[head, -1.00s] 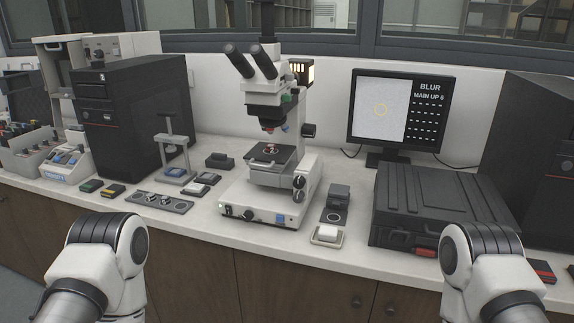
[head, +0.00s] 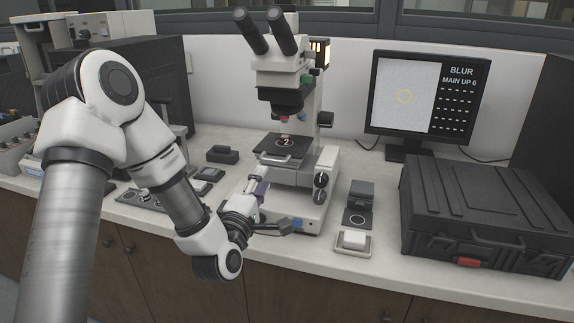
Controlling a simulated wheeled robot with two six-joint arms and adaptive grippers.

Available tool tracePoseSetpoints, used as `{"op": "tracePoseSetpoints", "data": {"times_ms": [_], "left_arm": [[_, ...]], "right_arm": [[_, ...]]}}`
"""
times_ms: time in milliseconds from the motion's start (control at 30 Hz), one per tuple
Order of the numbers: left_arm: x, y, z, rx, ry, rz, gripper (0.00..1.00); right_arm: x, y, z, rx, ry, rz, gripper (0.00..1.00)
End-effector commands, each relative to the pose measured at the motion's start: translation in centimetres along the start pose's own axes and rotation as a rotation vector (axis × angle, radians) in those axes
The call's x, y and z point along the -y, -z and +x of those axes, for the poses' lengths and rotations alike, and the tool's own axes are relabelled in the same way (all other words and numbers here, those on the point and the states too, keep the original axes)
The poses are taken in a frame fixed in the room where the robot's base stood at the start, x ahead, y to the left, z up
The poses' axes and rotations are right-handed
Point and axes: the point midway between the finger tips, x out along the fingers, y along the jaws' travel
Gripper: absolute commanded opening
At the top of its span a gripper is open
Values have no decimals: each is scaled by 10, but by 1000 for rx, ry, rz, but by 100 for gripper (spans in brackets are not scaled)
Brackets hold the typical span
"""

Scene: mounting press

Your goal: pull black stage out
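The black stage (head: 275,157) is a flat dark plate under the lenses of the white microscope (head: 305,200), with a small round sample (head: 284,141) on it. My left arm comes in from the left. My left gripper (head: 271,204) is at the front left of the microscope base, below the stage and apart from it. Its fingers look spread, one pointing up and one toward the right, with nothing seen between them. The wrist hides the left part of the base. My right gripper is out of view.
A small dark block (head: 360,194) and a white tray (head: 353,243) stand right of the microscope. A large black case (head: 475,215) fills the right of the bench. A monitor (head: 420,97) reads "BLUR". Small dark blocks (head: 222,155) lie at the left.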

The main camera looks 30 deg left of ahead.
Motion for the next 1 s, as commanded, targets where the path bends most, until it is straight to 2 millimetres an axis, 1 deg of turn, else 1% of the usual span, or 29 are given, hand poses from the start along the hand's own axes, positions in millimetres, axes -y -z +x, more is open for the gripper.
{"op": "tracePoseSetpoints", "data": {"times_ms": [67, 167, 300, 433, 533, 767, 800, 867, 900, 1000], "left_arm": [[-5, 0, 6, 1, -9, 0, 37], [-6, -1, 20, 1, -9, 2, 37], [-6, -1, 48, 2, -8, 3, 37], [-5, -1, 69, 2, -7, 3, 37], [-4, -1, 77, 2, -5, 2, 37], [-3, -1, 78, 2, -4, 2, 37], [-3, -1, 78, 2, -4, 2, 23], [-3, -1, 78, 2, -4, 2, 2], [-3, -1, 78, 2, -4, 2, 0], [-3, -1, 78, 2, -4, 2, 0]], "right_arm": [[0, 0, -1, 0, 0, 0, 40], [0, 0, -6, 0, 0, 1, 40], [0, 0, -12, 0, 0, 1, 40], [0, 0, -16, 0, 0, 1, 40], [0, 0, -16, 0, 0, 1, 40], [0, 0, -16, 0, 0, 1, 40], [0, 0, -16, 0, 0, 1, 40], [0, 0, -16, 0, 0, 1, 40], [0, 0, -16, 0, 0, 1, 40], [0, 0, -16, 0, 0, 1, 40]]}}
